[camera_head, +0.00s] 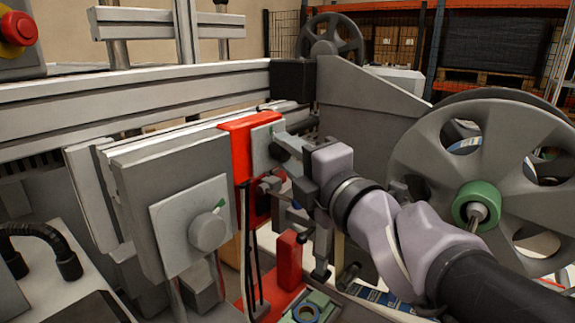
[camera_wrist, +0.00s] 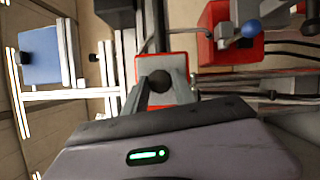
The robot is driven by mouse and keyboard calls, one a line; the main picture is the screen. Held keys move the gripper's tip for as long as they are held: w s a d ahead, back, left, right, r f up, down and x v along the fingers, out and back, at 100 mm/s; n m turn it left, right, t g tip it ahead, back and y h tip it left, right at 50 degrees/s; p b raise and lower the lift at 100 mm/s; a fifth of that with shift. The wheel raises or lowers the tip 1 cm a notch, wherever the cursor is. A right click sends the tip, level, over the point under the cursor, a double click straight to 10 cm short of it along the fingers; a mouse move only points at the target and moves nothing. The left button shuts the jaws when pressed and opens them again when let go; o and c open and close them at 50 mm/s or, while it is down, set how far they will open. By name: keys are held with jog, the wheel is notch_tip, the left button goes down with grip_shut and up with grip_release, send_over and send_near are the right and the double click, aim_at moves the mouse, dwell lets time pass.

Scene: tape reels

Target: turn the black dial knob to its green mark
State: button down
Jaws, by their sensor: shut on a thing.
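The black dial knob (camera_head: 279,151) sits on a light grey plate (camera_head: 262,150) fixed to a red housing (camera_head: 239,134). My gripper (camera_head: 285,147) reaches it from the right and is shut on it. I cannot make out the green mark of this dial in either view, nor where the knob points.
A grey knob (camera_head: 207,232) with a small green mark beside it sits on a square plate on a grey box at the left. A large grey reel (camera_head: 420,150) with a green hub stands close to my arm at the right. A red emergency button (camera_head: 18,28) is at the upper left.

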jog(key=shift+n, duration=0.5)
jog(key=c, duration=1)
grip_release()
jog(key=shift+f+v, duration=0.15)
jog(key=shift+v, duration=4.2)
jog(key=shift+f+v, duration=0.1)
jog(key=shift+v, duration=4.2)
